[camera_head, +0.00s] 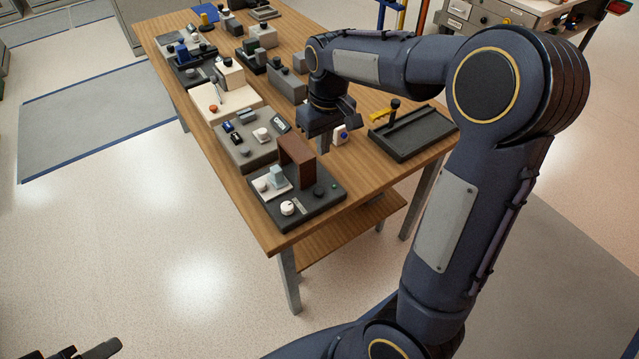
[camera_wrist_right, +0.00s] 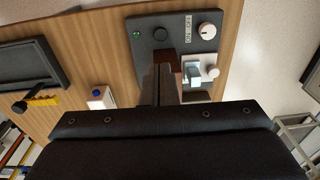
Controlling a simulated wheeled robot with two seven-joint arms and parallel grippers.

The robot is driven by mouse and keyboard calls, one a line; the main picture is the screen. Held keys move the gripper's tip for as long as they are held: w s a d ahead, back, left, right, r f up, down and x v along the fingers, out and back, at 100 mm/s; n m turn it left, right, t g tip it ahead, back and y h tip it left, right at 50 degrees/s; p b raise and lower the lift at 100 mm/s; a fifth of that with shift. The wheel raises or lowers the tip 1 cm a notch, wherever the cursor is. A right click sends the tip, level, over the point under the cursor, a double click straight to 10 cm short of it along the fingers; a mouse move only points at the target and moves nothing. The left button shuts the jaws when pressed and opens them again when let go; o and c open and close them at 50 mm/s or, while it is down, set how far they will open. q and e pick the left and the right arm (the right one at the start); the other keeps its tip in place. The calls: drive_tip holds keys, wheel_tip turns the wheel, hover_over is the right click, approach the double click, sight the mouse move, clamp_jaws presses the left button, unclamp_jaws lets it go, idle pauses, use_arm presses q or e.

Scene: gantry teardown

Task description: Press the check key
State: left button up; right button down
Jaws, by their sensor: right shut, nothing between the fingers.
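A dark control panel (camera_head: 262,203) lies at the near end of the wooden table. It carries a brown upright block (camera_head: 297,158), a white knob (camera_head: 287,208), a grey switch on a pale plate and a small green light (camera_head: 333,187). A round black key (camera_wrist_right: 160,33) sits beside the green light in the right wrist view; I cannot read a label on it. My right gripper (camera_head: 324,143) is shut and empty, above the table just behind the panel, apart from the key. Part of my left gripper (camera_head: 88,352) shows at the bottom left, far from the panel.
A grey box with several switches (camera_head: 243,150) stands behind the panel. A black tray with a yellow handle (camera_head: 415,135) lies to the right, and a small white block (camera_head: 340,136) sits between. The brown block stands close to the key. More devices fill the far table.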

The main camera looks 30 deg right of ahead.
sight(320, 193)
drive_tip(key=f, duration=1.4)
drive_tip(key=shift+w+a, duration=0.25)
drive_tip(key=shift+w, duration=0.1)
wheel_tip(320, 193, down, 2)
drive_tip(key=shift+f+b, duration=0.1)
drive_tip(key=shift+b, duration=0.9)
drive_tip(key=shift+s+a, duration=0.1)
drive_tip(key=shift+s, duration=0.15)
drive_tip(key=r+p, duration=0.4)
drive_tip(key=r, duration=0.1)
drive_tip(key=shift+w+r, duration=0.15)
drive_tip(key=shift+w, duration=0.1)
wheel_tip(320, 193, up, 10)
drive_tip(key=shift+s+d, duration=0.3)
drive_tip(key=shift+s, duration=0.05)
